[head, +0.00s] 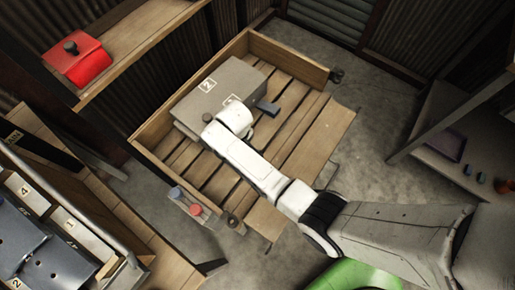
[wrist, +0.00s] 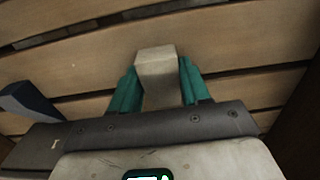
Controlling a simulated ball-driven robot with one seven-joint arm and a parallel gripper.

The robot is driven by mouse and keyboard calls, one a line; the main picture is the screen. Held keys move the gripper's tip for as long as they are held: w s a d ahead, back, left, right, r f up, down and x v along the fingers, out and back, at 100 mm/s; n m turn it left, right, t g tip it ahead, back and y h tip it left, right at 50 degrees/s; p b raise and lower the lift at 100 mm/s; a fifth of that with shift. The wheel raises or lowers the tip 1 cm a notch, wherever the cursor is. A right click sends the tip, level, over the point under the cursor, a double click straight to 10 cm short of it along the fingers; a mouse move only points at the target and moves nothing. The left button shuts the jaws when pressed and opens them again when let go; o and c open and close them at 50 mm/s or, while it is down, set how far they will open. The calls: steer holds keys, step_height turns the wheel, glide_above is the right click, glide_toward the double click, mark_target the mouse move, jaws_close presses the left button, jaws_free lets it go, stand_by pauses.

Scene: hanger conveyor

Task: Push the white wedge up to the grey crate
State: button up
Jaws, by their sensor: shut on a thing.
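The white wedge (wrist: 157,62) shows in the wrist view as a pale off-white block standing between the teal fingers of my gripper (wrist: 158,78). The fingers are shut on its two sides, and slatted wood lies beyond it. In the head view the wedge and the fingers are hidden behind my white wrist. The grey crate (head: 218,84), with white number labels, sits on the slatted wooden deck (head: 300,128). My wrist is at the crate's near right edge in that view. I cannot tell the gap between wedge and crate.
A dark blue block (head: 267,107) lies on the deck right of my wrist; a dark block also shows at left in the wrist view (wrist: 28,102). Wooden boards edge the deck. The deck's right side is bare.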

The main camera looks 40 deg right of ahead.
steer(key=shift+w+a+b, duration=0.25)
steer(key=shift+w+b, duration=0.15)
steer(key=shift+w, duration=0.3)
steer(key=o, duration=1)
steer(key=shift+c, duration=0.2)
step_height(320, 180, up, 11)
steer(key=p, duration=0.1)
steer(key=shift+f, duration=0.15)
